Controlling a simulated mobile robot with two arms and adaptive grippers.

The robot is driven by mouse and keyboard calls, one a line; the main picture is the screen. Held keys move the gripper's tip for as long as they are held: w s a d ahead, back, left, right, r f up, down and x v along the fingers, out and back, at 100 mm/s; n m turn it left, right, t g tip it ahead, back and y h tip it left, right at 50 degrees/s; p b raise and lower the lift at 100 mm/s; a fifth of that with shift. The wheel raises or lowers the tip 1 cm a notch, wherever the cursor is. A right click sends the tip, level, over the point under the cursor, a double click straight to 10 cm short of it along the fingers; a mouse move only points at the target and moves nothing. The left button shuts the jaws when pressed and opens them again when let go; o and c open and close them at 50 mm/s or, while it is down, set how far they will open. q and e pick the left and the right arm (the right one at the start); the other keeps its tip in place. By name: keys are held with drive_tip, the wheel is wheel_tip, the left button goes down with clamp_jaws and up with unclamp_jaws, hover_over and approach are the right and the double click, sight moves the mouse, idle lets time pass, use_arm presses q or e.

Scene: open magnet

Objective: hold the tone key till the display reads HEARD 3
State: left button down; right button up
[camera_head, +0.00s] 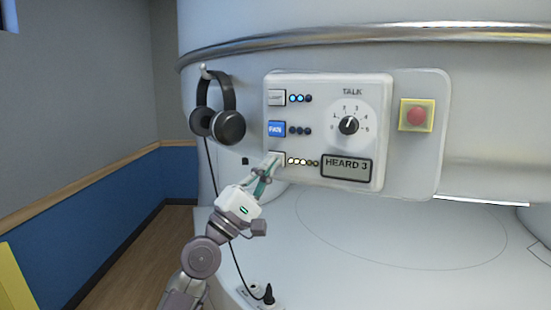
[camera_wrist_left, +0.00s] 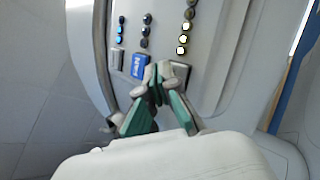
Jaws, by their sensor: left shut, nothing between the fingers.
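The control panel (camera_head: 330,180) has three keys in a column on its left side. The lowest key (camera_head: 280,157), pale grey, is partly covered by my left gripper (camera_head: 270,165); its label is hidden. It also shows in the left wrist view (camera_wrist_left: 181,71), just behind the fingertips. My left gripper is shut and empty, its tips at this key; whether they press it I cannot tell. Three lamps (camera_head: 297,161) beside the key are lit, the others dark. The display (camera_head: 346,167) reads HEARD 3. My right gripper is not in view.
Above are a blue FAN key (camera_head: 277,129) and a grey key (camera_head: 277,97) with two blue lamps lit. A TALK dial (camera_head: 348,125) and a red button (camera_head: 417,116) are to the right. Black headphones (camera_head: 230,127) hang left, their cable running down behind my arm.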

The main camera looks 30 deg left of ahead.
use_arm(q)
drive_tip(key=shift+s, duration=0.45)
drive_tip(key=s, duration=0.1)
drive_tip(key=s+p, duration=0.1)
drive_tip(key=s, duration=0.1)
drive_tip(key=s+p, duration=0.1)
drive_tip(key=s, duration=0.1)
drive_tip(key=shift+d, duration=0.25)
idle(0.7)
